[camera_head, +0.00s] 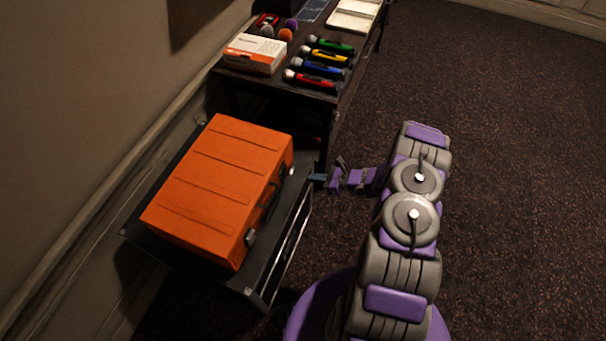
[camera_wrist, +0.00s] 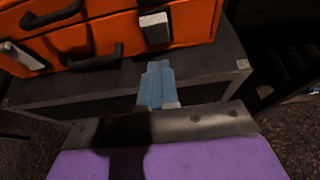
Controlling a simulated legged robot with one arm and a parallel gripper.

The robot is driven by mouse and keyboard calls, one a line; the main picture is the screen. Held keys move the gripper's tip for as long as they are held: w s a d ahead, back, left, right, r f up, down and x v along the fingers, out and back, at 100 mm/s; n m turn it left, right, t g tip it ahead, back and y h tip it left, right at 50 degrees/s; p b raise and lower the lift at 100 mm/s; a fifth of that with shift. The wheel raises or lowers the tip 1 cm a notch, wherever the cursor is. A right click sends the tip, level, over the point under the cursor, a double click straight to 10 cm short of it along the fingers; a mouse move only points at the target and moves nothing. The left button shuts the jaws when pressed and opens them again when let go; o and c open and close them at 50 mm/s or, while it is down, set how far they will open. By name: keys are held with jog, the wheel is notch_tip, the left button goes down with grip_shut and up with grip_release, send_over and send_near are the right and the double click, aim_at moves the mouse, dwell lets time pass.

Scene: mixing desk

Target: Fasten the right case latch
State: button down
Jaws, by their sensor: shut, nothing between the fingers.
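The closed orange case (camera_head: 215,180) lies on a low dark table, its latch side facing my arm. In the wrist view, the case front (camera_wrist: 110,37) carries a pale right latch (camera_wrist: 155,28) and a pale left latch (camera_wrist: 22,55). The right latch also shows at the far end in the head view (camera_head: 291,170). I cannot tell for sure whether either latch is fastened. My gripper (camera_head: 318,179) is shut and empty. Its blue fingertips (camera_wrist: 159,70) are over the table's front edge, just below the right latch in the wrist view, apparently not touching it.
Dark handles (camera_wrist: 95,58) stick out between the latches. The low table (camera_wrist: 205,75) has a narrow bare strip before the case. Carpet (camera_head: 500,150) at right is clear.

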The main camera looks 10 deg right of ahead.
aim_at(291, 169)
jog(key=w+a, duration=0.1)
jog(key=a, duration=0.1)
jog(key=w+a+r, duration=0.1)
jog(key=w+a, duration=0.1)
jog(key=shift+a+b, duration=0.1)
jog(key=shift+b, duration=0.3)
jog(key=shift+r, duration=0.1)
jog(key=shift+w+a+r+g+h+p, duration=0.55)
jog(key=shift+a+r+g+h+p, duration=0.15)
jog(key=shift+a+r+h+p, duration=0.15)
jog(key=shift+w+a+r+g+h+p, duration=0.2)
jog(key=shift+a+g+h+p, duration=0.15)
jog(key=shift+h, duration=0.15)
jog(key=shift+w+a+r+g+h+p, duration=0.15)
jog(key=shift+a+g+h+p, duration=0.1)
jog(key=shift+g+h, duration=0.15)
jog(key=shift+d+f, duration=0.1)
jog(key=shift+f, duration=0.05)
